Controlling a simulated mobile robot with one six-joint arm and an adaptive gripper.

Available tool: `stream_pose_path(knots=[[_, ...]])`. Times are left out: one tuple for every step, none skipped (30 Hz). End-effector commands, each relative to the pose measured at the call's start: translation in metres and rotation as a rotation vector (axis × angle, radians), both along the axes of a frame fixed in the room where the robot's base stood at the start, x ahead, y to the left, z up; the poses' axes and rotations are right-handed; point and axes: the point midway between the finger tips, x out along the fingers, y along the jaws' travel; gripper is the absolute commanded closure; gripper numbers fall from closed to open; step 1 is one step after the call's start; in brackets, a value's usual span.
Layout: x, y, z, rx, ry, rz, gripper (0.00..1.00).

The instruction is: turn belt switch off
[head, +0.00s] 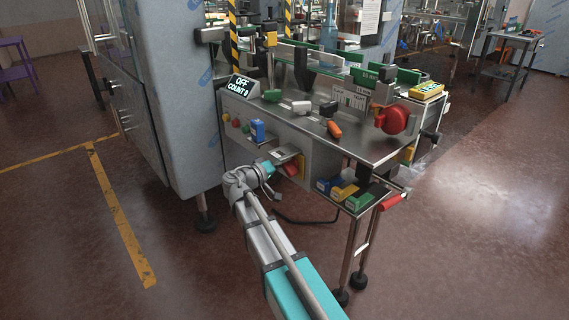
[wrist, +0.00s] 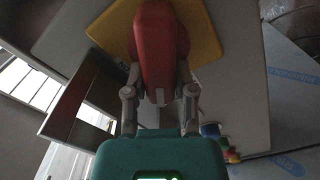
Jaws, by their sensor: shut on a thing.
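The belt switch is a red handle (head: 291,169) on a yellow plate (head: 302,166), on the front panel of the steel machine. In the wrist view the red handle (wrist: 158,40) stands lengthwise in front of the yellow plate (wrist: 205,42). My gripper (head: 275,167) reaches the switch from the front left. In the wrist view my gripper (wrist: 159,88) has one finger on each side of the red handle and is shut on it. A small display (head: 240,87) on the machine reads "OFF COUNT 0".
A blue box-shaped control (head: 257,131) and several coloured buttons (head: 235,122) sit on the panel left of the switch. A large steel cabinet (head: 178,95) stands left. The floor in front is clear.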

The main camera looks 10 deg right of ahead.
Motion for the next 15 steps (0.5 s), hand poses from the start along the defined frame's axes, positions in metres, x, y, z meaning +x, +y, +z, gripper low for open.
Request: stream_pose_path(knots=[[0.0016,0.0005,-0.0016,-0.02,0.038,0.001,1.0],[0.0018,0.0006,-0.002,-0.033,0.064,0.001,1.0],[0.0021,0.0008,-0.0026,-0.05,0.097,0.001,1.0],[0.0023,0.0009,-0.0031,-0.064,0.122,0.001,1.0],[0.0025,0.001,-0.0036,-0.077,0.147,0.001,1.0],[0.0027,0.0011,-0.0042,-0.095,0.179,0.001,1.0],[0.0028,0.0011,-0.0047,-0.107,0.205,0.001,1.0],[0.0029,0.0012,-0.0051,-0.12,0.227,0.001,1.0],[0.0031,0.0012,-0.0057,-0.136,0.258,0.001,1.0],[0.0032,0.0012,-0.0061,-0.148,0.28,0.001,1.0],[0.0033,0.0013,-0.0065,-0.159,0.301,0.001,1.0],[0.0033,0.0013,-0.007,-0.173,0.327,0.001,1.0],[0.0034,0.0013,-0.0074,-0.182,0.346,0.001,1.0],[0.0035,0.0014,-0.0077,-0.192,0.364,0.001,1.0],[0.0035,0.0014,-0.008,-0.204,0.387,0.001,1.0]])
